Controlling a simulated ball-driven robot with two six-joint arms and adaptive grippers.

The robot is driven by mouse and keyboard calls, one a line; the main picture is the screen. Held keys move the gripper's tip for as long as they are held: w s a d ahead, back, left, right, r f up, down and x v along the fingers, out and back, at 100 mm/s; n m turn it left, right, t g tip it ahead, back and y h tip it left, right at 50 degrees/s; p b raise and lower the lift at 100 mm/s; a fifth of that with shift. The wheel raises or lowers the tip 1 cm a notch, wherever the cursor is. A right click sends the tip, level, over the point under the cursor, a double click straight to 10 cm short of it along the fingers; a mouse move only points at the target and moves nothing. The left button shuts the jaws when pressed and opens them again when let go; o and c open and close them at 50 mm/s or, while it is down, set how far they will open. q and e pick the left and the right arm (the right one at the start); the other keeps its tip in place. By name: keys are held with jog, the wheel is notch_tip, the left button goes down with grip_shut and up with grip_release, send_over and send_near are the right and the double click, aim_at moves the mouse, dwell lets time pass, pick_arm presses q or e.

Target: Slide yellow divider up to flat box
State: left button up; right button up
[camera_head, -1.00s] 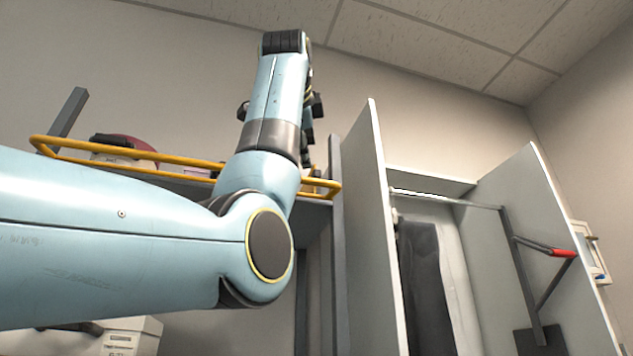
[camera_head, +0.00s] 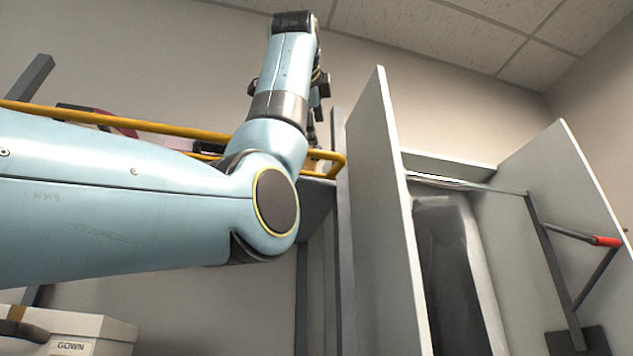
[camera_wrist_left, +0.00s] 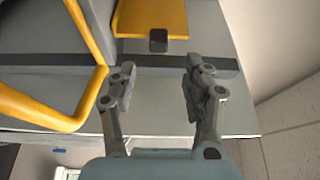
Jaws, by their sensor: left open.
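The yellow divider (camera_wrist_left: 150,18) shows at the top of the left wrist view as a flat yellow plate with a small dark block at its near edge. My left gripper (camera_wrist_left: 160,76) is open and empty. Its two fingers are spread below the dark block, apart from the divider in the picture. In the head view, my left arm rises in front of the shelf, and the gripper is mostly hidden behind the wrist. I cannot make out the flat box for certain. My right gripper is in neither view.
A yellow guard rail (camera_head: 120,121) runs along the shelf; its bend (camera_wrist_left: 85,110) is left of my fingers. Right of the shelf stands a tall pale panel (camera_head: 372,200), then a rail with a dark garment (camera_head: 448,270). A white box marked GOWN (camera_head: 105,328) is low left.

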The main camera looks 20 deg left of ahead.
aim_at(316, 147)
pick_arm(q)
jog(key=w+p, duration=0.1)
jog(key=w, duration=0.1)
jog(key=w+a, duration=0.1)
jog(key=w, duration=0.1)
jog(key=shift+r+p, duration=0.1)
jog(key=shift+p, duration=0.3)
jog(key=w, duration=0.1)
jog(key=w+p, duration=0.1)
jog(key=w, duration=0.1)
jog(key=shift+w+a+f+p, duration=0.2)
jog(key=shift+a+p, duration=0.1)
jog(key=shift+a, duration=0.05)
jog(key=shift+c, duration=1.2)
jog(key=c, duration=0.5)
grip_shut()
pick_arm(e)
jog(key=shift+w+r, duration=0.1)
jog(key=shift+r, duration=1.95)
